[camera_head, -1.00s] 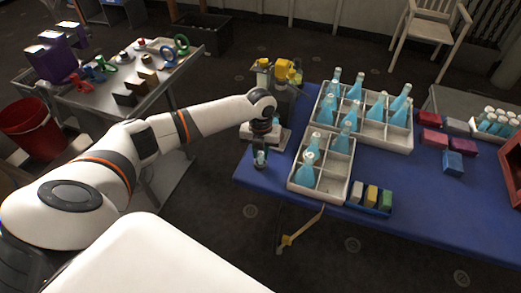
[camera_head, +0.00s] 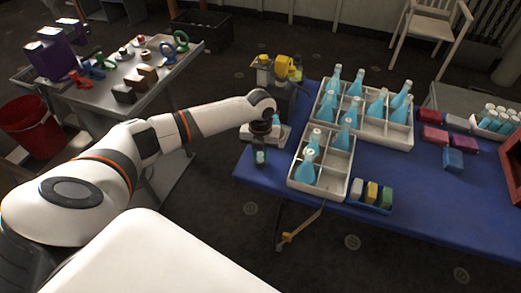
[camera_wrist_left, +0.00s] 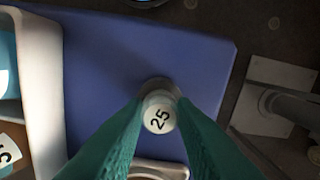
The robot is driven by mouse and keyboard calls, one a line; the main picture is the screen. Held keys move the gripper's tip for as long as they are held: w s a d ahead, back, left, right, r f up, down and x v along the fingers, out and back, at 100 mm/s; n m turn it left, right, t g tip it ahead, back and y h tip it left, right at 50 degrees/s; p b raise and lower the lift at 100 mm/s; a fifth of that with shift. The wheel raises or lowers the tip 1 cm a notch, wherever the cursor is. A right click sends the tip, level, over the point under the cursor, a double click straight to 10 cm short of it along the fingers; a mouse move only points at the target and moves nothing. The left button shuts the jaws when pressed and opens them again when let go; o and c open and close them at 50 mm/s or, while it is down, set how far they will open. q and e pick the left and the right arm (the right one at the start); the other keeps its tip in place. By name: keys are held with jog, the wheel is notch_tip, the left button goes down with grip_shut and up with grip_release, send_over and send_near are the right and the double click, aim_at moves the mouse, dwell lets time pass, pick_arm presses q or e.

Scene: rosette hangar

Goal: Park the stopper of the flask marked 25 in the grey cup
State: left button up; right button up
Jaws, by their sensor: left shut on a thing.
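A pale round stopper (camera_wrist_left: 160,113) marked 25 is between the green fingers of my left gripper (camera_wrist_left: 158,125) in the left wrist view. The gripper is shut on it. A grey round thing (camera_wrist_left: 158,84), apparently the grey cup, shows just behind the stopper, near the blue table's edge. The stopper hides most of it, and I cannot tell whether the stopper is inside or above it. In the head view my left gripper (camera_head: 261,147) points down at the table's near left corner. Blue flasks (camera_head: 306,167) stand in a divided white crate (camera_head: 319,190); their marks are too small to read there. My right gripper is not in view.
The divided crate stands just right of my left gripper. A small blue tray of coloured blocks (camera_head: 371,193) is at its near right. A grey stand with yellow parts (camera_head: 275,75) is behind the gripper. The blue table's (camera_head: 440,220) front right is clear.

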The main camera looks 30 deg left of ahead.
pick_arm(q)
jog(key=o, duration=1.4)
jog(key=shift+c, duration=0.2)
jog(key=shift+r, duration=0.15)
jog(key=shift+r+p, duration=2.9)
jog(key=shift+p, duration=0.3)
